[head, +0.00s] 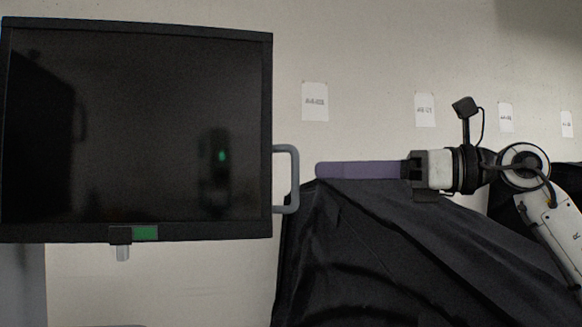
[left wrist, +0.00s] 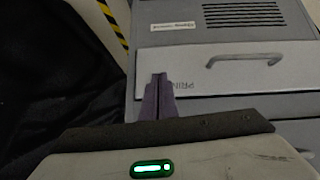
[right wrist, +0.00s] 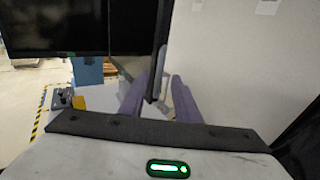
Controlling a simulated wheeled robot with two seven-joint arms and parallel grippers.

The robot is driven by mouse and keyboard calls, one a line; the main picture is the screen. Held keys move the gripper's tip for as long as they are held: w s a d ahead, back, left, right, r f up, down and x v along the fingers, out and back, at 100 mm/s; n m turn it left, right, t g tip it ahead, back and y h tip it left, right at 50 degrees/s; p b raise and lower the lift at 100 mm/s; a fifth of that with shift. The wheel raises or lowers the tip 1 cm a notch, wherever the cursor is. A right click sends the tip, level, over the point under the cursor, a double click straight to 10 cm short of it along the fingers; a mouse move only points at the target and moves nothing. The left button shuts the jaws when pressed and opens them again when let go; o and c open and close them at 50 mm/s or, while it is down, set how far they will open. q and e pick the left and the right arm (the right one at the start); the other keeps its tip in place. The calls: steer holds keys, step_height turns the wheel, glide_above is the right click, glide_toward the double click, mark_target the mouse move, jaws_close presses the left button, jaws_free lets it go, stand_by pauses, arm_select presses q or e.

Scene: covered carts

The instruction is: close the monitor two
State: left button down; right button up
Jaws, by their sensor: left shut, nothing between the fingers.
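A black flat monitor (head: 135,130) fills the left of the head view, with a grey handle (head: 293,180) on its right side. My right gripper (head: 320,170) is level, pointing left, with its purple fingertips a little right of the handle. In the right wrist view its fingers (right wrist: 158,100) are spread, and a dark upright edge of a panel shows ahead between them. Whether it touches the handle is not clear. My left gripper (left wrist: 158,90) is shut and empty, over a grey cabinet; it does not show in the head view.
Black cloth (head: 400,250) drapes below my right gripper. The grey cabinet (left wrist: 195,65) has a drawer handle (left wrist: 243,60) and vents. Another dark screen (right wrist: 55,28) stands at the upper left of the right wrist view. Paper labels (head: 315,101) hang on the pale wall.

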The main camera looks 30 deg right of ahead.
mark_target(295, 172)
steer(key=p+x, duration=0.1)
steer(key=x, duration=0.6)
steer(key=shift+w+a, duration=0.1)
jaws_close()
